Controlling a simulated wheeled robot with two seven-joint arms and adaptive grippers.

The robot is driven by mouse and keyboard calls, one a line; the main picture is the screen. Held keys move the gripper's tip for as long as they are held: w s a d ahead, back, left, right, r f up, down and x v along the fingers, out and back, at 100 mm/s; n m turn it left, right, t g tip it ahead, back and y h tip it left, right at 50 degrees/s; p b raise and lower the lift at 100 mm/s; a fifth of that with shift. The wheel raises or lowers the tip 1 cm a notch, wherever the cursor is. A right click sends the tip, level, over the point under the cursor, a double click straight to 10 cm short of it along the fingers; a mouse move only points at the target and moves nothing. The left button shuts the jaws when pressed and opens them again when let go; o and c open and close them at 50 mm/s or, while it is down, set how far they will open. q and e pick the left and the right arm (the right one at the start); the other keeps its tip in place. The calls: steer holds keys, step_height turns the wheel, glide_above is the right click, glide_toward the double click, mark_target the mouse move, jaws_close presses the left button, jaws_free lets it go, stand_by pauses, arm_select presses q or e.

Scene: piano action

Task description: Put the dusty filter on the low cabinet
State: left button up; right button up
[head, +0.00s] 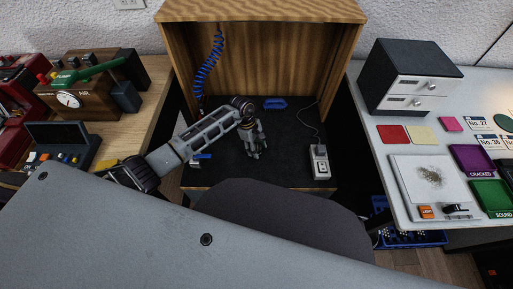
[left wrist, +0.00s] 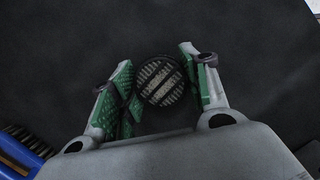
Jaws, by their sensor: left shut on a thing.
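My left gripper (head: 254,151) is over the dark floor of the wooden booth, pointing down. In the left wrist view its green-padded fingers (left wrist: 157,58) are shut on a round dark filter (left wrist: 160,83) with pale, dusty-looking slats. The filter cannot be made out in the head view, and I cannot tell its height above the dark surface. No thing in view is clearly the low cabinet; a small dark cabinet with two light drawers (head: 408,85) stands on the white table at right. My right gripper is not in view.
The wooden booth (head: 262,55) has side walls around the dark work surface (head: 225,175). A blue coiled hose (head: 209,68) hangs at its left. A blue dish (head: 275,103), a grey corded device (head: 320,161) and a blue-handled brush (left wrist: 22,152) lie near the gripper.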

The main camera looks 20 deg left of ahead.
arm_select(q)
steer(key=o, duration=1)
steer(key=shift+f, duration=0.1)
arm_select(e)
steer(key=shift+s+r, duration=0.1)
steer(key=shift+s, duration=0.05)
arm_select(q)
steer(key=p+v, duration=0.1)
steer(key=v, duration=1.1)
steer(key=shift+p, duration=0.4)
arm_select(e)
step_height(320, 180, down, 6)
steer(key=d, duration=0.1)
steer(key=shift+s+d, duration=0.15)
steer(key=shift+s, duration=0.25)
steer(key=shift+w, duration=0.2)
